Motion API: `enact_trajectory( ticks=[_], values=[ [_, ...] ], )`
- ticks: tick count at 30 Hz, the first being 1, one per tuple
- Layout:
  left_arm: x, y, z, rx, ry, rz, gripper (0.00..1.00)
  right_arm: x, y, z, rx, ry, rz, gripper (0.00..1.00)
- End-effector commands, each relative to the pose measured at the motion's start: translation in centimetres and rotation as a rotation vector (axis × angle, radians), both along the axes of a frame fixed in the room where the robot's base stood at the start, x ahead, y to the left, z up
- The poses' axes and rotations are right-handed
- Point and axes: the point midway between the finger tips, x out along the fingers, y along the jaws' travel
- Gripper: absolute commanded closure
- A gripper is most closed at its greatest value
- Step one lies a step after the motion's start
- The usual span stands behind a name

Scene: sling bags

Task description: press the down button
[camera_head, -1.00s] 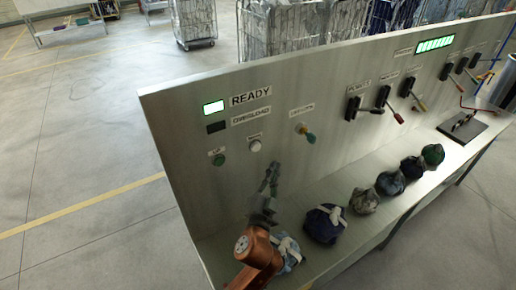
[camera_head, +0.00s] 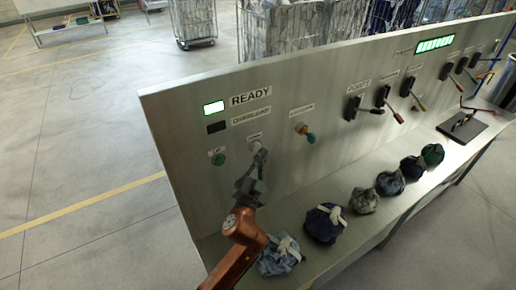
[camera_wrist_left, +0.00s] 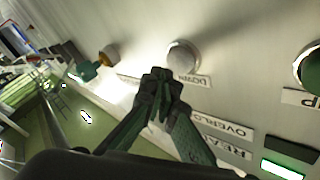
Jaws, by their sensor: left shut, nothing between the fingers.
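The down button (camera_wrist_left: 183,57) is a round, pale knob on the grey panel, with a DOWN label (camera_wrist_left: 190,78) beside it. In the head view it is mostly hidden behind the tips of my left gripper (camera_head: 260,157). The left gripper, on an orange-brown arm, is shut and empty, its fingertips (camera_wrist_left: 160,82) pointing at the panel just beside the button. I cannot tell whether they touch it. The green up button (camera_head: 218,159) sits to the left of it on the panel. My right gripper is not in view.
The panel (camera_head: 180,115) also carries a lit READY lamp (camera_head: 213,108), a dark OVERLOAD lamp (camera_head: 216,127), a teal-tipped switch (camera_head: 306,133) and several levers. Several tied bags, one dark blue (camera_head: 324,224), line the shelf below. A black plate (camera_head: 463,126) lies at the far right.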

Motion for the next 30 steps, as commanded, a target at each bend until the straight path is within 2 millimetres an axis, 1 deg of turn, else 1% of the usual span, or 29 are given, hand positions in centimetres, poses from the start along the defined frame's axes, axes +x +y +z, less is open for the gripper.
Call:
enact_trajectory(
  ticks=[30],
  values=[
    [-0.03,-0.02,0.00,0.000,0.000,0.000,1.00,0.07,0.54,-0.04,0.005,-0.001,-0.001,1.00]
  ],
)
